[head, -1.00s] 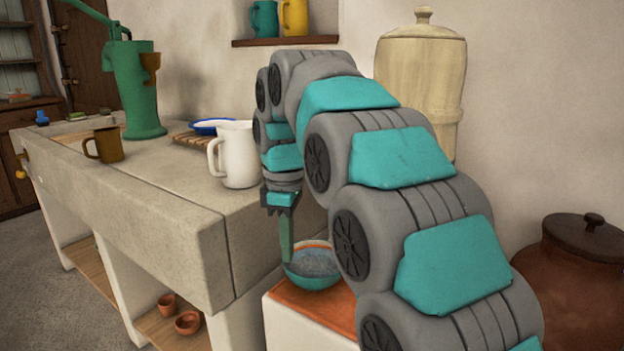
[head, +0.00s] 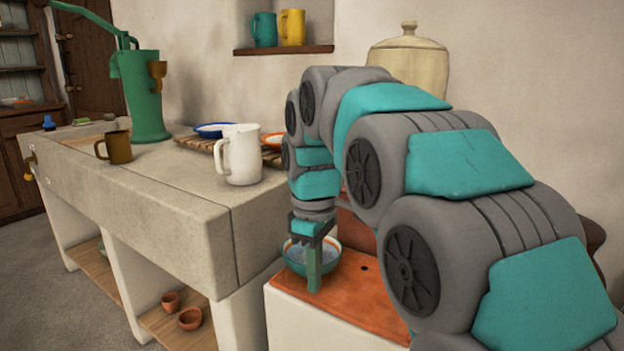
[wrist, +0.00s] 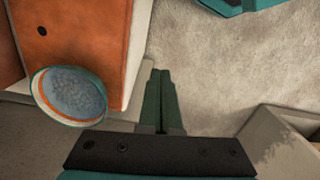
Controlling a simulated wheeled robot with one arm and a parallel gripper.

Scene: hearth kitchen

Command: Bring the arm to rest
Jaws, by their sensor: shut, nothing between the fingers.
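My arm arches in from the right in the head view, and my gripper (head: 315,280) hangs with its fingers pointing down. The fingers are shut together with nothing between them. In the head view the gripper overlaps a teal bowl (head: 296,262) with an orange band, standing on an orange-topped block (head: 358,296). The wrist view shows the shut fingers (wrist: 160,85) over the floor, to the right of the bowl (wrist: 66,97) and apart from it. The bowl holds something bluish grey.
The stone counter (head: 150,205) at left carries a white jug (head: 240,158), a brown mug (head: 116,148), a green pump (head: 142,95) and plates on a wooden rack (head: 205,147). A large cream lidded crock (head: 408,65) stands behind my arm. The floor (wrist: 215,65) below the fingers looks clear.

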